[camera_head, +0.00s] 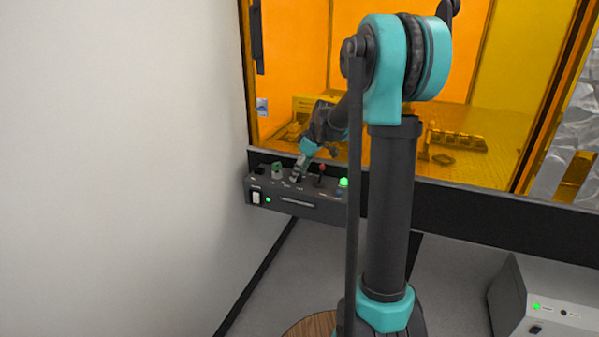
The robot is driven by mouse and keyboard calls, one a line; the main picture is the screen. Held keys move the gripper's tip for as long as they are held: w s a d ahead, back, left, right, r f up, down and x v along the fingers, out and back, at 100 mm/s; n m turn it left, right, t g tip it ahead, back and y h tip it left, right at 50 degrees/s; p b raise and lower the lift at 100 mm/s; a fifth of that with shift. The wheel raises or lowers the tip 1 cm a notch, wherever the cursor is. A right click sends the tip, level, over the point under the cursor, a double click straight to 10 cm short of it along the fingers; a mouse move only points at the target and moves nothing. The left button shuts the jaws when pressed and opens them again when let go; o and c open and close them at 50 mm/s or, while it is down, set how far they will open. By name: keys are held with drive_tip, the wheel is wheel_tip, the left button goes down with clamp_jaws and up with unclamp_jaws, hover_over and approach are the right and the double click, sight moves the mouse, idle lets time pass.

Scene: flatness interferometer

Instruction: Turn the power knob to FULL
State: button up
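A dark control box (272,209) stands at the back left against the orange enclosure. My gripper (298,175) points down onto its top panel, between a green-topped control (277,170) and a red-tipped lever (321,173). The fingertips are at or just above a small dark part of the panel. I cannot tell whether this is the power knob or whether they touch it. The knob's pointer and the FULL mark are too small to read. Whether the fingers are open or shut is too small to see.
The box front has a white rocker switch (256,198) and a green light. A glowing green button (343,183) is on its right, beside my arm. Orange panels (290,50) rise behind, a white wall (120,150) at left. A grey unit (535,290) stands lower right.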

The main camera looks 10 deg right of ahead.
drive_tip(key=v, duration=1.2)
drive_tip(key=s+d+f+m+h, duration=0.1)
drive_tip(key=s+f+m, duration=0.4)
drive_tip(key=s+f, duration=0.5)
drive_tip(key=s+d+f+m+t+h, duration=0.1)
drive_tip(key=s+f+m, duration=0.4)
drive_tip(key=s+f, duration=0.6)
drive_tip(key=s+h, duration=0.1)
drive_tip(key=s, duration=0.7)
drive_tip(key=shift+s+f, duration=0.15)
drive_tip(key=shift+s, duration=0.1)
drive_tip(key=shift+a, duration=0.1)
